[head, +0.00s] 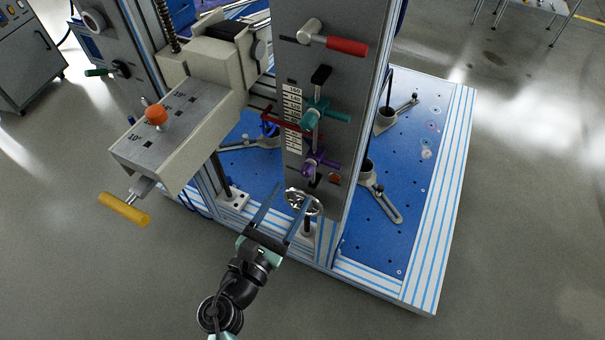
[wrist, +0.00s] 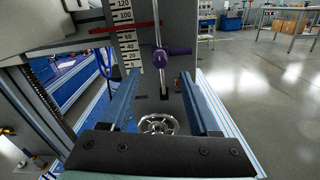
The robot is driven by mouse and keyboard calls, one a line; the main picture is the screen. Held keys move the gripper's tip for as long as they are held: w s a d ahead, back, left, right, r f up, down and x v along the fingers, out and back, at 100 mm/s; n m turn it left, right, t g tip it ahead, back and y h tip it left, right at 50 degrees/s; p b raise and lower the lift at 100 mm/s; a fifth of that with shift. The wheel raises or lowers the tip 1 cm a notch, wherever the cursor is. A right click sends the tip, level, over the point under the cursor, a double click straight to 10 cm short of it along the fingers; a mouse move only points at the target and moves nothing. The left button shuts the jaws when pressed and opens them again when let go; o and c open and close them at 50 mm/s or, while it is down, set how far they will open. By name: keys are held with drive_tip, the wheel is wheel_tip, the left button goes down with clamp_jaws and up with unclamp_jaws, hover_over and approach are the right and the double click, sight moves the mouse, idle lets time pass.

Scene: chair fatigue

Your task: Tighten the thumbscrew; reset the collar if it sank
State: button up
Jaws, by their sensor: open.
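A purple collar (head: 315,163) sits low on a vertical rod in front of the grey column; it also shows in the wrist view (wrist: 161,59). A purple arm sticks out to its right, probably the thumbscrew; I cannot be sure. A teal collar (head: 316,111) with a similar side arm sits higher on the column. A printed scale (wrist: 127,42) stands left of the rod, crossed by a red bar (wrist: 97,29). My gripper (head: 295,193) is open and empty, below the purple collar and apart from it, its fingers around the space near a chrome handwheel (head: 304,201).
A red-handled lever (head: 346,45) sticks out high on the column. A beige box (head: 178,125) with an orange knob (head: 156,114) and a yellow handle (head: 123,209) juts out at left. The blue base plate (head: 425,150) bears several clamps. Open floor lies at right.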

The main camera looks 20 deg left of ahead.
sight(304, 175)
drive_tip(key=w, duration=0.6)
drive_tip(key=shift+w+d, duration=0.1)
drive_tip(key=shift+c, duration=0.4)
clamp_jaws()
